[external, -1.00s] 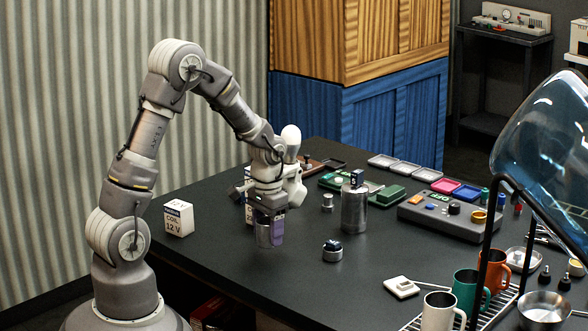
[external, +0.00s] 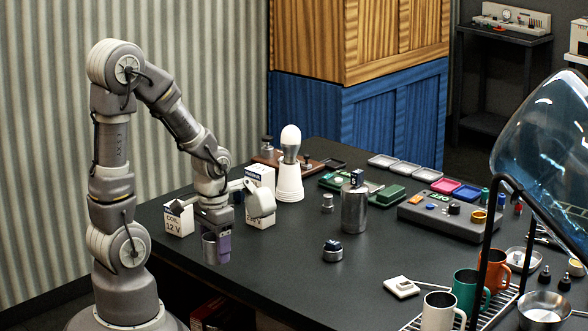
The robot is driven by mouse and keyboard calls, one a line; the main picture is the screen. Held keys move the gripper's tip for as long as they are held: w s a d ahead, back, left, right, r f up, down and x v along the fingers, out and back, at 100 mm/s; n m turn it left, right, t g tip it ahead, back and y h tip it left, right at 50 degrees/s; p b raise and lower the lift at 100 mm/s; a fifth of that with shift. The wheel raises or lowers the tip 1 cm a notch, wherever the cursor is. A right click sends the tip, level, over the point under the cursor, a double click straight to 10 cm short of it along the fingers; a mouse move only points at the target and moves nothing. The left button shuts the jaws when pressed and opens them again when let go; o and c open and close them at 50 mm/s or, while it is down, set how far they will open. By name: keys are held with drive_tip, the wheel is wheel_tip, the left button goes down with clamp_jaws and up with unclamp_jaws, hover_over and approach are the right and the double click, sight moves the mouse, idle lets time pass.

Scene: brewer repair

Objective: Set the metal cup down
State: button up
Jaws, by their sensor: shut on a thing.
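The metal cup (external: 209,251) is a small grey cylinder at the left part of the black table. My gripper (external: 218,241) points down and is shut on the cup, with a purple finger against its right side. The cup looks upright. Its bottom is at or just above the table top; I cannot tell whether it touches. The far side of the cup is hidden by the gripper.
A white coil box (external: 178,220) stands just behind left of the cup, another white box (external: 261,212) behind right. A white stacked cone with a bulb (external: 290,165) and a metal canister (external: 354,208) stand farther right. The table (external: 285,285) is clear in front.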

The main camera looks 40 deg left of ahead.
drive_tip(key=w+d+p, duration=0.2)
drive_tip(key=w+d, duration=0.4)
drive_tip(key=w, duration=0.1)
drive_tip(key=w+d+m+p, duration=0.1)
drive_tip(key=w+d+p, duration=0.2)
drive_tip(key=w+d, duration=0.4)
drive_tip(key=w+d+m+p, duration=0.1)
drive_tip(key=w+d+p, duration=0.2)
drive_tip(key=w+d, duration=0.4)
drive_tip(key=shift+w+d+r, duration=0.1)
drive_tip(key=shift+w+r, duration=0.1)
drive_tip(key=shift+r, duration=0.05)
drive_tip(key=w+d, duration=0.2)
drive_tip(key=w, duration=0.2)
drive_tip(key=w+d+f+b, duration=0.1)
drive_tip(key=w+d, duration=0.1)
drive_tip(key=w, duration=0.3)
drive_tip(key=w+d+f, duration=0.1)
drive_tip(key=w+d, duration=0.1)
drive_tip(key=w, duration=0.2)
drive_tip(key=shift+w+d, duration=0.25)
drive_tip(key=shift+w, duration=0.1)
drive_tip(key=shift+c, duration=0.6)
drive_tip(key=shift+w+d+r, duration=0.1)
drive_tip(key=shift+w+d, duration=0.1)
drive_tip(key=shift+w, duration=0.3)
drive_tip(key=shift+f+b, duration=0.8)
drive_tip(key=shift+f, duration=0.9)
